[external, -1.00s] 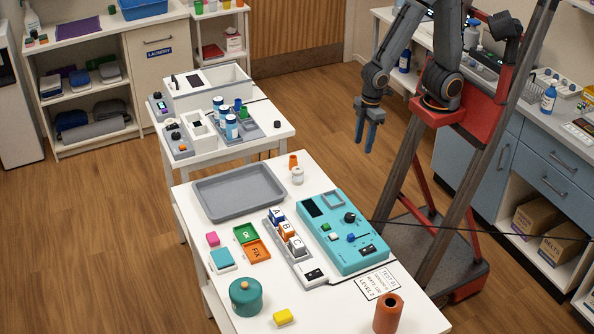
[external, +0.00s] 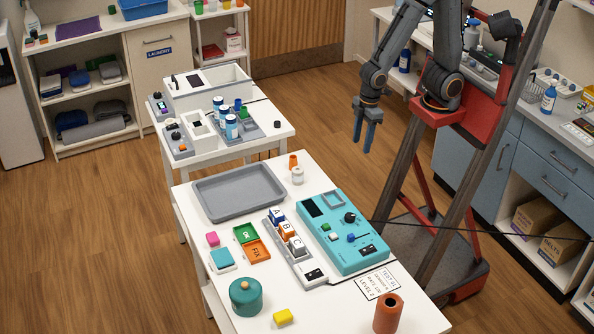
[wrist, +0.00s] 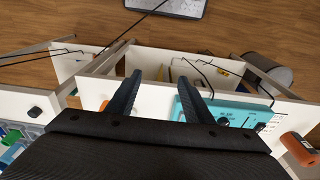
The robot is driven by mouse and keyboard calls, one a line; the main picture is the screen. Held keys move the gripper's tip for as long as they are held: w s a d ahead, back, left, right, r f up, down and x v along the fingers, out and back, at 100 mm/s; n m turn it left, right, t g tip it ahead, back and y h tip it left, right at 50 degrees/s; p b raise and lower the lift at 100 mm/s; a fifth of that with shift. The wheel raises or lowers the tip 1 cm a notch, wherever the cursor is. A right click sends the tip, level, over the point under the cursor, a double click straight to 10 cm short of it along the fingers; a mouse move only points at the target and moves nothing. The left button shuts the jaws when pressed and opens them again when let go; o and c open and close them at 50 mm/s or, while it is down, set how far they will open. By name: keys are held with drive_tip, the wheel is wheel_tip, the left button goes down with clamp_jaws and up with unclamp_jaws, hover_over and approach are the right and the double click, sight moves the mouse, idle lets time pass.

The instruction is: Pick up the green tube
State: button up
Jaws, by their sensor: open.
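In the wrist view a green shape (wrist: 12,134) at the left edge appears to be the same tube, partly cut off. My gripper (external: 363,147) hangs in the air to the right of both tables, fingers down, well away from the tube. In the wrist view my gripper (wrist: 160,80) has its fingers apart with nothing between them.
The near white table (external: 190,208) holds a grey tray (external: 240,192), a teal device (external: 345,232), a teal pot (external: 246,296) and an orange cylinder (external: 388,313). A white bin (external: 232,80) stands behind the far table's tray. Open floor lies between the far table and my arm.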

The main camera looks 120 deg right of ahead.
drive_tip(key=w+d+r+m, duration=0.25)
drive_tip(key=w+d, duration=0.35)
drive_tip(key=w, duration=0.5)
drive_tip(key=r+m+g+b, duration=0.1)
drive_tip(key=m+b, duration=0.1)
drive_tip(key=m, duration=0.9)
hover_over(244, 108)
drive_tip(key=shift+w+a+f+p, duration=0.15)
drive_tip(key=shift+f+p, duration=0.25)
drive_tip(key=shift+f, duration=0.75)
drive_tip(key=shift+a+f+p, duration=0.2)
drive_tip(key=shift+f+p, duration=0.2)
drive_tip(key=shift+f, duration=0.7)
drive_tip(key=shift+w+a+f+p, duration=0.15)
drive_tip(key=shift+f+p, duration=0.25)
drive_tip(key=shift+f, duration=0.75)
drive_tip(key=c, duration=1.1)
